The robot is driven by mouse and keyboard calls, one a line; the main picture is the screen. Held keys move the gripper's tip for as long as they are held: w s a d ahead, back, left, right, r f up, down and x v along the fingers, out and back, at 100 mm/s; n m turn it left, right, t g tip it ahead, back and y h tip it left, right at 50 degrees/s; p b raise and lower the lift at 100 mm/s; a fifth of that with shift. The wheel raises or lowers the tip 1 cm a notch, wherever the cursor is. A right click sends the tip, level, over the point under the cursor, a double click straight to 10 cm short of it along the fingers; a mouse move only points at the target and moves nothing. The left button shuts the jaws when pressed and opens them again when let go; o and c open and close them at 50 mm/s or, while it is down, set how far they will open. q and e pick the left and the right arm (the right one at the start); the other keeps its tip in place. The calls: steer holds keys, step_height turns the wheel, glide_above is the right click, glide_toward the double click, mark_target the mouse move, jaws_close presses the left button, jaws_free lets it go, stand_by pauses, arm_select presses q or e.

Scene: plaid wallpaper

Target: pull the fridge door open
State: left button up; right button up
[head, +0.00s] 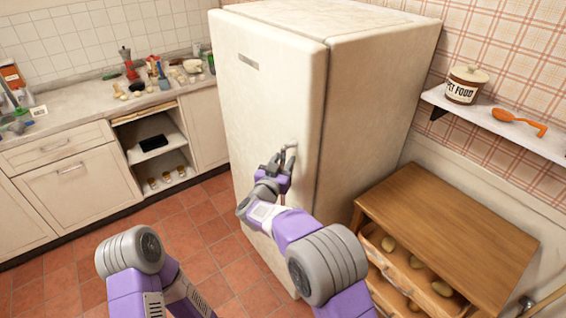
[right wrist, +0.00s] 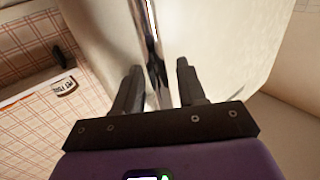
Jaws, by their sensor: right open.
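The cream fridge (head: 345,70) stands in the middle of the head view, and its door (head: 262,95) looks closed. A small metal handle (head: 291,146) is on the door's right side. My right gripper (head: 284,160) is at the handle, partly covering it. In the right wrist view, the open fingers of my right gripper (right wrist: 157,85) lie on either side of a shiny vertical metal bar (right wrist: 152,45), which looks like the handle. I cannot tell whether they touch it. My left arm shows at the lower left of the head view, but its gripper is not visible.
A wooden cabinet (head: 450,225) with an open drawer of potatoes (head: 410,265) stands right of the fridge. A shelf (head: 520,143) above holds a pet food jar (head: 466,84) and an orange spoon (head: 518,121). A counter (head: 65,118) is left. Tiled floor (head: 210,245) before the door is free.

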jaws_close()
